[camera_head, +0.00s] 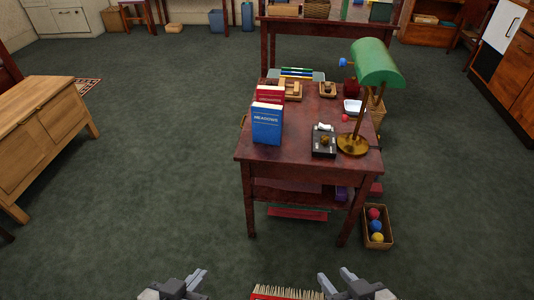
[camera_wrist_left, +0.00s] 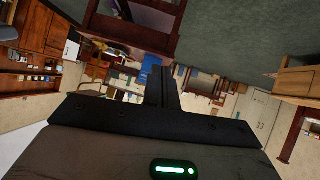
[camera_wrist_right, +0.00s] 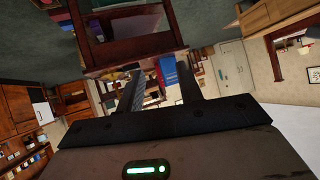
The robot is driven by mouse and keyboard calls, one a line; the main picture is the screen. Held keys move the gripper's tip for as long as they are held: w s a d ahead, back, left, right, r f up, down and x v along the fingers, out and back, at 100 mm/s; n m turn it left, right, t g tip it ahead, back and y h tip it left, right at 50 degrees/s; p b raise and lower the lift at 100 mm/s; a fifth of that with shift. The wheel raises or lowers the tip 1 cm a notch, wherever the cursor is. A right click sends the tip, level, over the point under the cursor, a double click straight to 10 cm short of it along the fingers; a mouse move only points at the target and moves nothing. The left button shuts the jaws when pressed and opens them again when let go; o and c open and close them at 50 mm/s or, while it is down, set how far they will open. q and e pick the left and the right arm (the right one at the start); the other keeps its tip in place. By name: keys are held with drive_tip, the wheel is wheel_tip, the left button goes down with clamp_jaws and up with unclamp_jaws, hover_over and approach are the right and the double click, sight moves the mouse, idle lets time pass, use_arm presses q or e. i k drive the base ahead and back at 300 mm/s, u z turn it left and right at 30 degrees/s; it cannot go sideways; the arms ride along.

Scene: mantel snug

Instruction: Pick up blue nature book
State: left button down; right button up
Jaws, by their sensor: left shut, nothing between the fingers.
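The blue book (camera_head: 267,124), with MEADOWS on its cover, stands upright on the dark red wooden desk (camera_head: 258,160), near its front left. A red book (camera_head: 270,95) stands just behind it. The blue book also shows between the fingers in the right wrist view (camera_wrist_right: 169,72), but well beyond them. My left gripper (camera_head: 194,281) is low at the front, far from the desk; its fingers are together and empty in the left wrist view (camera_wrist_left: 163,88). My right gripper (camera_head: 338,281) is also low at the front, open and empty.
A banker's lamp (camera_head: 375,64) with a green shade and a black tray (camera_head: 324,141) stand right of the books. A box of balls (camera_head: 377,228) sits on the floor by the desk's right leg. A red brush (camera_head: 286,293) shows at the bottom edge.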

sight(266, 118)
drive_tip(key=z, duration=1.2)
drive_tip(key=k, duration=0.15)
drive_tip(key=u, duration=2.4)
drive_tip(key=i, duration=1)
drive_tip(key=z, duration=0.15)
